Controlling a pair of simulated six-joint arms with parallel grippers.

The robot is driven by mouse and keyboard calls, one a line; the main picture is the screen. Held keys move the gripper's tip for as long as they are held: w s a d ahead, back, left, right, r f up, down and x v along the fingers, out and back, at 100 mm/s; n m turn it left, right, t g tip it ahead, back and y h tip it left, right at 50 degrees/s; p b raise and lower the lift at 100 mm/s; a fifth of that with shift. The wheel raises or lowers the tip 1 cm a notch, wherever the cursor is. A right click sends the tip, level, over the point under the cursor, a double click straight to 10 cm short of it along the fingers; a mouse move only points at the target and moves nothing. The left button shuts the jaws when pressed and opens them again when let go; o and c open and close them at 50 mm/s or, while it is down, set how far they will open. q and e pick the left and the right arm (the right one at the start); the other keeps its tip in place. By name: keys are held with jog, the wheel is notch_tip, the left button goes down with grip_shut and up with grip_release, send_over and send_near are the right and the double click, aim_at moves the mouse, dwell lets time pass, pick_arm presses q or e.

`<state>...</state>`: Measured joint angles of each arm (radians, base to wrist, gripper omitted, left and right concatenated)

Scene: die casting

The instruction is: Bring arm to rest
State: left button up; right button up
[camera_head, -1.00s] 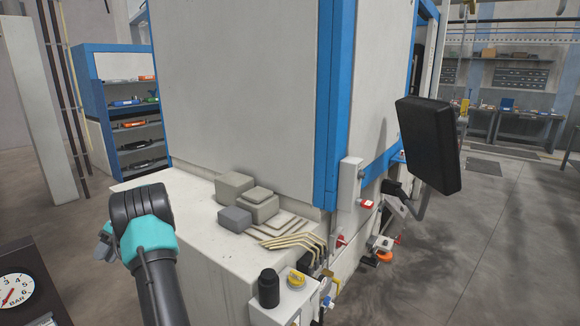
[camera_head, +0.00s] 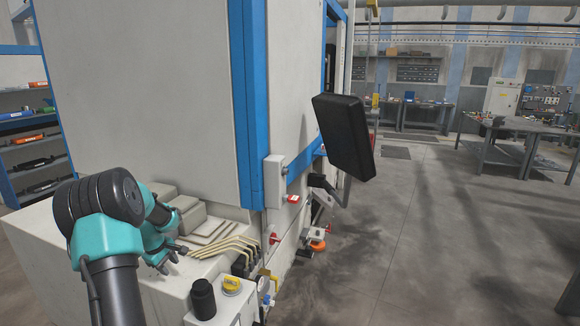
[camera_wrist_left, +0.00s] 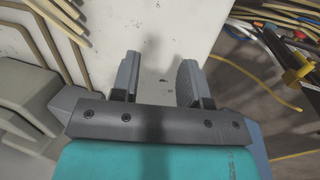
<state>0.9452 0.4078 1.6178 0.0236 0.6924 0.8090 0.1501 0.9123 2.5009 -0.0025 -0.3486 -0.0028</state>
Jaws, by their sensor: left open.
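My left arm comes in from the lower left in the head view, teal and black, bent at the elbow. Its gripper (camera_head: 168,262) is over the top of the white machine ledge (camera_head: 150,300), close to the bent brass-coloured rods. In the left wrist view the two grey fingers (camera_wrist_left: 158,82) are spread apart with nothing between them. The white ledge surface shows behind them. Whether the gripper touches the ledge cannot be told. My right gripper is in neither view.
Grey blocks and plates (camera_head: 190,215) and bent rods (camera_head: 225,247) lie on the ledge. A black bottle (camera_head: 203,299) and a yellow-capped part (camera_head: 232,285) stand at its front. A black monitor (camera_head: 343,137) juts out from the machine.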

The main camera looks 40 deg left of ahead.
pick_arm(q)
jog(key=w+d+t, duration=0.1)
jog(key=w+d, duration=0.4)
jog(key=w+d+t+y, duration=0.1)
jog(key=w+d+t, duration=0.1)
jog(key=w+d, duration=0.3)
jog(key=w+d+m+t, duration=0.1)
jog(key=w+d, duration=0.4)
jog(key=w, duration=0.1)
jog(key=shift+w+d+f, duration=0.2)
jog(key=shift+w+f, duration=0.1)
jog(key=shift+f, duration=0.1)
jog(key=s+d+f+m+g+h, duration=0.15)
jog(key=d+f+m, duration=0.35)
jog(key=d+f, duration=0.6)
jog(key=s+d+f+m+g+h, duration=0.1)
jog(key=s+d+f+m, duration=0.35)
jog(key=d, duration=0.95)
jog(key=s+d+f+m+g+h, duration=0.1)
jog(key=s+d+f+m, duration=0.2)
jog(key=d, duration=0.4)
jog(key=s+d+f+m+g+h, duration=0.1)
jog(key=s+d+f+m+g, duration=0.1)
jog(key=s+d+f+m, duration=0.2)
jog(key=s+d+m, duration=0.1)
jog(key=s+d, duration=0.2)
jog(key=shift+d+f, duration=0.25)
jog(key=shift+g, duration=0.25)
